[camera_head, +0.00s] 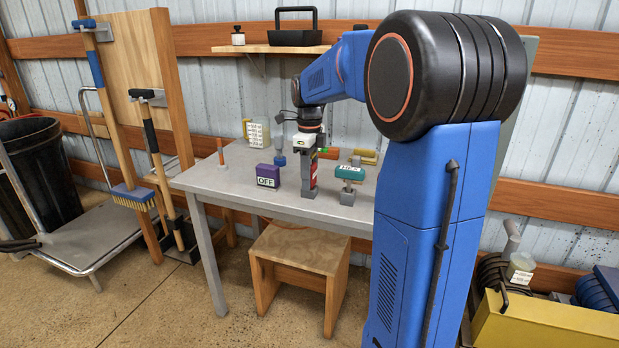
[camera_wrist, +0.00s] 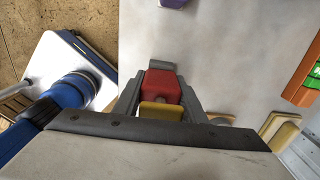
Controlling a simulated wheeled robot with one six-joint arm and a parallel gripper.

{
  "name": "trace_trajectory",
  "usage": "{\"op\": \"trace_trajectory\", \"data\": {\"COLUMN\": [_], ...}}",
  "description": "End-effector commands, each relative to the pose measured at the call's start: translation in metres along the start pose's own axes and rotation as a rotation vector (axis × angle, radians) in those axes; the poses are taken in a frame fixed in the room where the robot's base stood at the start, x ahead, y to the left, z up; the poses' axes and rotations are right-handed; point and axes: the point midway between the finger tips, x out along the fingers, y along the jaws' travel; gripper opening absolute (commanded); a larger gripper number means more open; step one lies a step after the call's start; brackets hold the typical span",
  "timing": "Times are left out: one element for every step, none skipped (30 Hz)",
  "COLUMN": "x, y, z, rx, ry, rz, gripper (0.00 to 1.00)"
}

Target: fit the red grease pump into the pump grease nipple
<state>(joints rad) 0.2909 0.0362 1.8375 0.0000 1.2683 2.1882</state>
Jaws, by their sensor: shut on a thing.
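My gripper (camera_head: 311,187) is over the grey table, left of the teal-topped post in the head view. In the wrist view my gripper (camera_wrist: 161,85) is shut on a red block-shaped thing with a yellow part, which I take to be the red grease pump (camera_wrist: 166,84). In the head view only a narrow red strip of the pump (camera_head: 314,171) shows beside the fingers; its lower end is hidden. I cannot tell which fitting is the pump grease nipple.
The grey table (camera_head: 225,180) holds a purple block marked OFF (camera_head: 268,176) left of my gripper and a teal block (camera_head: 350,172) on a grey post to the right. An orange-brown block (camera_head: 329,153) and yellow pieces (camera_head: 364,156) lie behind. A wooden stool (camera_head: 300,250) stands below.

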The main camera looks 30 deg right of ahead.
Motion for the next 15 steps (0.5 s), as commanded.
{"op": "trace_trajectory", "data": {"x": [-0.003, -0.006, -0.01, -0.014, -0.018, -0.025, -0.03, -0.036, -0.044, -0.05, -0.055, -0.062, -0.067, -0.072, -0.078], "y": [0.0, -0.001, -0.001, -0.001, -0.001, -0.001, -0.001, -0.001, -0.001, -0.001, 0.0, -0.001, -0.001, -0.001, 0.0], "z": [0.0, 0.0, 0.001, 0.001, 0.0, 0.001, 0.001, 0.0, 0.001, 0.0, 0.0, 0.001, 0.0, 0.0, 0.0], "rx": [0.0, 0.0, 0.0, 0.0, 0.0, 0.0, 0.0, 0.0, 0.0, 0.0, 0.0, 0.0, 0.0, 0.0, 0.0], "ry": [-0.001, -0.002, -0.002, -0.002, -0.002, -0.003, -0.003, -0.002, -0.003, -0.003, -0.003, -0.003, -0.002, -0.002, -0.002], "rz": [-0.002, -0.002, -0.003, -0.003, -0.003, -0.004, -0.004, -0.003, -0.004, -0.004, -0.004, -0.004, -0.003, -0.003, -0.003], "gripper": [0.05, 0.05, 0.05, 0.05, 0.05, 0.05, 0.05, 0.05, 0.05, 0.05, 0.05, 0.05, 0.05, 0.05, 0.05]}}
